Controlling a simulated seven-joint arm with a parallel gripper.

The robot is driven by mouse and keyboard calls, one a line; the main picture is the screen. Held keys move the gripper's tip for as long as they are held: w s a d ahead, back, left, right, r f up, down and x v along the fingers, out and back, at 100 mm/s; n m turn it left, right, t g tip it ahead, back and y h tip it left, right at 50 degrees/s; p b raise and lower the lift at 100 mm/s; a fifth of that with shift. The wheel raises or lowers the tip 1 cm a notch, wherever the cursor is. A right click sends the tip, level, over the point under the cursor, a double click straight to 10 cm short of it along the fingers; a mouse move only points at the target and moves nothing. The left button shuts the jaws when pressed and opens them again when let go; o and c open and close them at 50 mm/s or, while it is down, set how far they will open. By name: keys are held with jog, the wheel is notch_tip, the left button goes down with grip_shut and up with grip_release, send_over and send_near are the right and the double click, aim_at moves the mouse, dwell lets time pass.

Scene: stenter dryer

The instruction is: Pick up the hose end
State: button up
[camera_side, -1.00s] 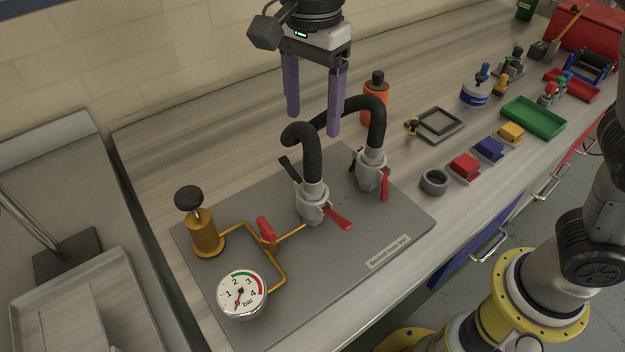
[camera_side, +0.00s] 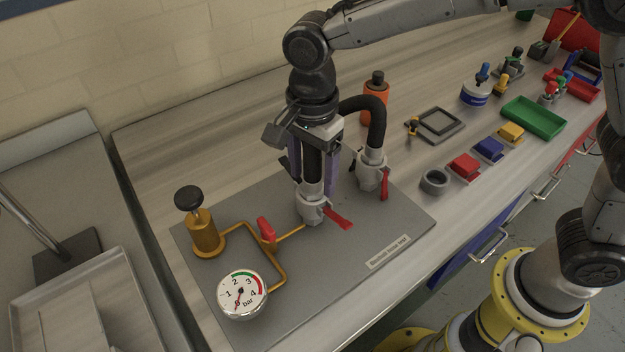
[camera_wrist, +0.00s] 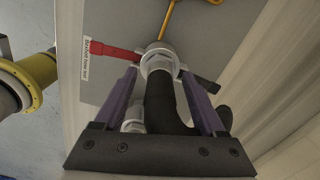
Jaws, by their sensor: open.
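The black hose (camera_side: 378,118) arches between two grey couplings on the grey test plate. Its near end (camera_side: 312,165) stands upright in the front coupling (camera_side: 312,207), which has a red lever (camera_side: 339,217). My gripper (camera_side: 314,180) is open and lowered over this end, with a purple finger on either side of the hose. In the wrist view the hose end (camera_wrist: 160,100) runs between the open fingers (camera_wrist: 156,85) into the coupling (camera_wrist: 160,58). I cannot tell whether either finger touches it.
A pressure gauge (camera_side: 242,294), brass pump (camera_side: 205,235) and red valve handle (camera_side: 266,229) stand on the plate (camera_side: 340,270). An orange bottle (camera_side: 372,88) is behind the hose. A grey ring (camera_side: 434,181) and coloured blocks lie to the right.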

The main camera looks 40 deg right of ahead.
jog(key=shift+f, duration=0.15)
grip_shut()
dwell(0.5)
